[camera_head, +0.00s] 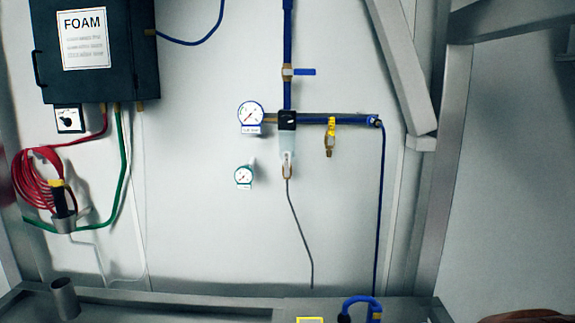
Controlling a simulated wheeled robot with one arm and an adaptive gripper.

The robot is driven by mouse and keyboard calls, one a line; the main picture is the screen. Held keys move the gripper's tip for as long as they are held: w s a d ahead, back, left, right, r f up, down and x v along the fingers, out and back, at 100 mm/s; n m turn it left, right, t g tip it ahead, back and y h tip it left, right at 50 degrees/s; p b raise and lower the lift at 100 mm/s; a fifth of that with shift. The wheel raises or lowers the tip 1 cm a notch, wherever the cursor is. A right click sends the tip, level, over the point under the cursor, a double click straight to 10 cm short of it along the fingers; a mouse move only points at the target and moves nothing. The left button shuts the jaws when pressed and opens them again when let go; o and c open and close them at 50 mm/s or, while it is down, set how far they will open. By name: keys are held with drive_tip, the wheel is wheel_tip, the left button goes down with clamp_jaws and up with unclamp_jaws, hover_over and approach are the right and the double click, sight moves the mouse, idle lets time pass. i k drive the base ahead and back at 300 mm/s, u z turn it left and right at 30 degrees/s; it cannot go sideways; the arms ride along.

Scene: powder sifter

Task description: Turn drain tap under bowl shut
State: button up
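A pale translucent bowl (287,141) hangs under a black block on the blue pipework at the middle of the back wall. Under the bowl is a small brass drain tap (287,170), with a thin grey tube (299,233) running down from it. The tap is too small for me to tell how its handle stands. My gripper is not in view, and nothing touches the tap or the bowl in this view.
A white-faced gauge (251,114) is left of the bowl, and a smaller gauge (243,176) is lower left. A yellow-handled brass valve (331,138) hangs close on the right. A blue lever (304,72) sits above. A metal bench (200,310) runs along the bottom.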

sight(286, 155)
drive_tip(key=z, duration=0.1)
drive_tip(key=i, duration=0.95)
drive_tip(key=u, duration=0.7)
